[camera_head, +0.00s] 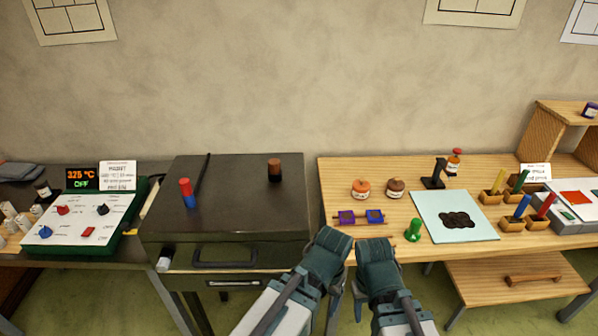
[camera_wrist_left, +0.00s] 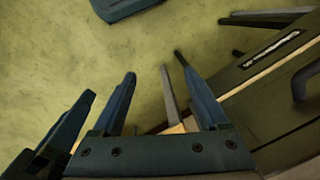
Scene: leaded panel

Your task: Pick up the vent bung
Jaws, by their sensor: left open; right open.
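A short, dark brown cylindrical plug (camera_head: 274,170), which looks like the vent bung, stands upright on the dark kiln top (camera_head: 235,222), towards its back right. A red-and-blue cylinder (camera_head: 187,193) stands at the kiln's left side. My left gripper (camera_head: 335,288) and right gripper (camera_head: 362,290) hang side by side in front of the gap between kiln and wooden bench, apart from the plug. In the left wrist view my left gripper (camera_wrist_left: 156,70) is open and empty above the green floor. My right gripper is open; its fingers show only partly in the head view.
The wooden bench (camera_head: 335,180) on the right holds jars, a green bottle-like piece (camera_head: 413,230), a pale sheet (camera_head: 480,228) and small wooden boxes. A control panel (camera_head: 85,225) sits left of the kiln. A handle (camera_head: 225,262) projects from the kiln front. The kiln top's middle is clear.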

